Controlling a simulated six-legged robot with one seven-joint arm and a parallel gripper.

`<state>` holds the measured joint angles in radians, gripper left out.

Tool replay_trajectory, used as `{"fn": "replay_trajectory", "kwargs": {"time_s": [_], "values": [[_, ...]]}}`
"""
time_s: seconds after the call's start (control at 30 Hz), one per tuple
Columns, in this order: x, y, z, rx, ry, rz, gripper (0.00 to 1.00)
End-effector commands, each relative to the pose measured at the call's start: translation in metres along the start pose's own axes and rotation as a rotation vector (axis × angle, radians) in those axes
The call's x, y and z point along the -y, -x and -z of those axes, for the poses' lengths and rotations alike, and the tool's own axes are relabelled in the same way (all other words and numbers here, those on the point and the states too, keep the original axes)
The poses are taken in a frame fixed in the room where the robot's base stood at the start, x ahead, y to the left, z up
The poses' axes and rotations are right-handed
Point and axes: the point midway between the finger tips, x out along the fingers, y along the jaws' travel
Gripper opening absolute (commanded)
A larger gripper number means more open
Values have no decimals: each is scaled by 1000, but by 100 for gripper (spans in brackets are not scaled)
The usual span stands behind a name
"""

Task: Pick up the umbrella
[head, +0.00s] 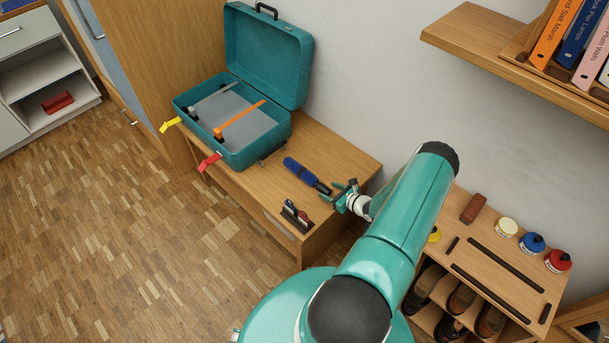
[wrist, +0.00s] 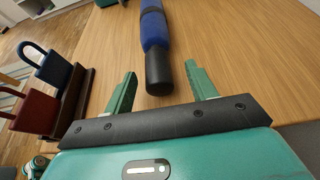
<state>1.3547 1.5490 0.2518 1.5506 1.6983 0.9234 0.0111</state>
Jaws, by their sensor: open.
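The umbrella is folded, blue with a black handle, and lies on the wooden bench (head: 342,158) in the head view (head: 302,172). Its handle end points toward my gripper. In the wrist view the umbrella (wrist: 155,35) runs away from me, its black handle end (wrist: 158,75) close in front of the gap between my fingers. My gripper (head: 342,193) is open and empty at the bench's right end. In the wrist view its two green fingers (wrist: 160,85) stand apart on either side of the handle end's line. The umbrella's far end is cut off there.
A padlock holder (head: 296,215) with red and blue padlocks stands left of my gripper, near the bench's front edge. An open teal suitcase (head: 235,135) sits on the bench's left part. A shoe rack (head: 490,262) with polish tins stands at right. A wall shelf (head: 480,45) overhangs.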

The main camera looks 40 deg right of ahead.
Motion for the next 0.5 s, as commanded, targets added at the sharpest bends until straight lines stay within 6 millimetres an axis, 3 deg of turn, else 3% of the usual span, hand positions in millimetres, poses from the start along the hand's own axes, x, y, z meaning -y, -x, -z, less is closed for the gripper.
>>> {"fn": "replay_trajectory", "kwargs": {"time_s": [0.23, 0.5], "values": [[-4, -37, 0, 1, 3, -2, 57], [-4, -43, 0, 0, 1, -1, 57]]}}
